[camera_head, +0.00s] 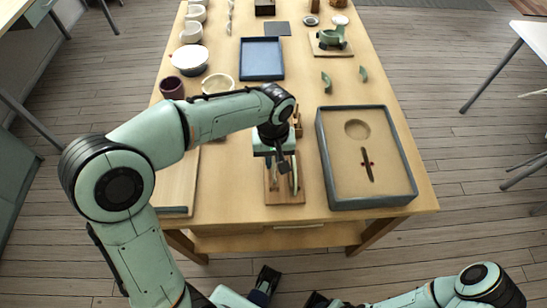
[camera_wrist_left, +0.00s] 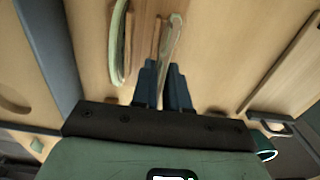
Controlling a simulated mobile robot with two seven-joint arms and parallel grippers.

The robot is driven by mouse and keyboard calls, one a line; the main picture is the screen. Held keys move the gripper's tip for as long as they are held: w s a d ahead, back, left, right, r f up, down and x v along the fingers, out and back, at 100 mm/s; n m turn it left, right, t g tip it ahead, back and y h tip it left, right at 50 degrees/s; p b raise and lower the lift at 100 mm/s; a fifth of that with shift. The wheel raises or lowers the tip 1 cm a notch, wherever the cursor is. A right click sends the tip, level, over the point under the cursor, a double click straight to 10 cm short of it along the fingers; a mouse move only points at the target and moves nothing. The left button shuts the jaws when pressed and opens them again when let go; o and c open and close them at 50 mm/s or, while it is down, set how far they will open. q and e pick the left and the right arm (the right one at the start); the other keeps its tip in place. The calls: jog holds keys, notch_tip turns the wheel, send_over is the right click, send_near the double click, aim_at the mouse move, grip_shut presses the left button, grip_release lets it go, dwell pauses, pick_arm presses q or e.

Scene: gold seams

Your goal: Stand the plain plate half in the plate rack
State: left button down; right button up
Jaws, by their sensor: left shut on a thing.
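The wooden plate rack (camera_head: 285,198) stands near the front edge of the table, left of the sand tray. My left gripper (camera_head: 282,165) points down over it. In the left wrist view the fingers (camera_wrist_left: 165,82) are shut on a thin pale plate half (camera_wrist_left: 173,32), held on edge and seen nearly edge-on. Another plate half with a greenish rim (camera_wrist_left: 118,42) stands upright beside it, and also shows in the head view (camera_head: 294,176). I cannot tell whether the held half touches the rack's base. My right gripper is not in view; only its arm shows at lower right.
A grey-framed sand tray (camera_head: 323,160) stands close on the right, a wooden board (camera_head: 178,185) on the left. Behind are a blue tray (camera_head: 262,58), a dark red cup (camera_head: 172,87), bowls (camera_head: 190,58), green shards (camera_head: 326,82) and a green pot (camera_head: 331,38).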

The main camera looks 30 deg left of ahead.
pick_arm(q)
jog(key=shift+f, duration=0.25)
dwell(0.5)
dwell(1.4)
jog(key=shift+f+b, duration=0.75)
jog(key=shift+f, duration=0.8)
dwell(1.8)
jog(key=c, duration=0.6)
grip_release()
jog(key=shift+r, duration=0.1)
jog(key=shift+r+p, duration=2.45)
jog(key=shift+r, duration=0.5)
